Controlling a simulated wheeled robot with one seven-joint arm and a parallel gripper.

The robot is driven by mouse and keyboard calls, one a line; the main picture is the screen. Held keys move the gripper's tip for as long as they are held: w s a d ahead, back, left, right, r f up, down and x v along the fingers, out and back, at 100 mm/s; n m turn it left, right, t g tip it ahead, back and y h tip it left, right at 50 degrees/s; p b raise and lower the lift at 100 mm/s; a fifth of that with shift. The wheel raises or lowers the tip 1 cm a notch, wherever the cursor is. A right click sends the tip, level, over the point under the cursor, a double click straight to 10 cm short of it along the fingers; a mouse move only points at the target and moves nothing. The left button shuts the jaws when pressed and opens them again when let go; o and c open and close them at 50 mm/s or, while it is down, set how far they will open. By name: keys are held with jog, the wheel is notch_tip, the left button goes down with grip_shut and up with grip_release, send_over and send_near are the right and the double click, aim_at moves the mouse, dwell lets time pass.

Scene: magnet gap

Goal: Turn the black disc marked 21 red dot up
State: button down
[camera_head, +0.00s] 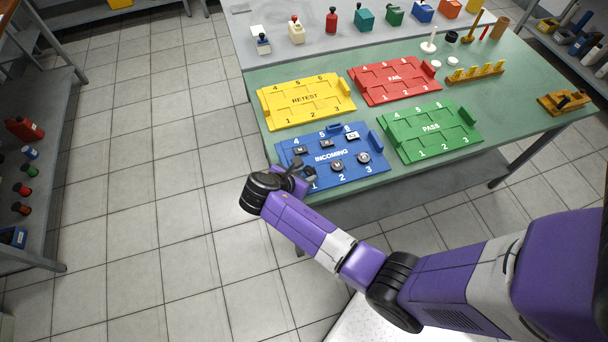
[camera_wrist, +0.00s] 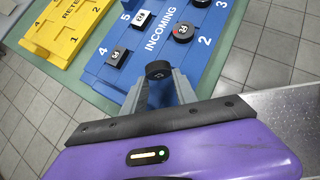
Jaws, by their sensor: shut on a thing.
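My gripper (camera_wrist: 159,82) is shut on a black disc (camera_wrist: 157,68) at the near edge of the blue INCOMING tray (camera_head: 350,181), by slot 1. The disc's dark face and part of its rim show between the fingers in the wrist view. A small pale mark is on it, too small to read, and I see no red dot. In the head view my gripper (camera_head: 301,174) covers most of this spot. Another black disc with a pale label (camera_wrist: 183,33) lies by slot 2. A further round disc (camera_head: 363,158) lies by slot 3.
Small dark blocks (camera_head: 300,150) and a white-topped one (camera_head: 352,135) sit in the tray's back row. Yellow RETEST (camera_head: 305,99), red FAIL (camera_head: 394,78) and green PASS (camera_head: 430,128) trays stand nearby and look empty. Bottles and stands line the bench's back.

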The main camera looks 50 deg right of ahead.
jog(key=shift+f, duration=0.2)
dwell(0.4)
jog(key=c, duration=0.9)
grip_release()
jog(key=c, duration=0.5)
notch_tip(320, 180, up, 3)
jog(key=p, duration=0.3)
jog(key=shift+f, duration=0.15)
jog(key=shift+r, duration=0.9)
jog(key=shift+o, duration=0.2)
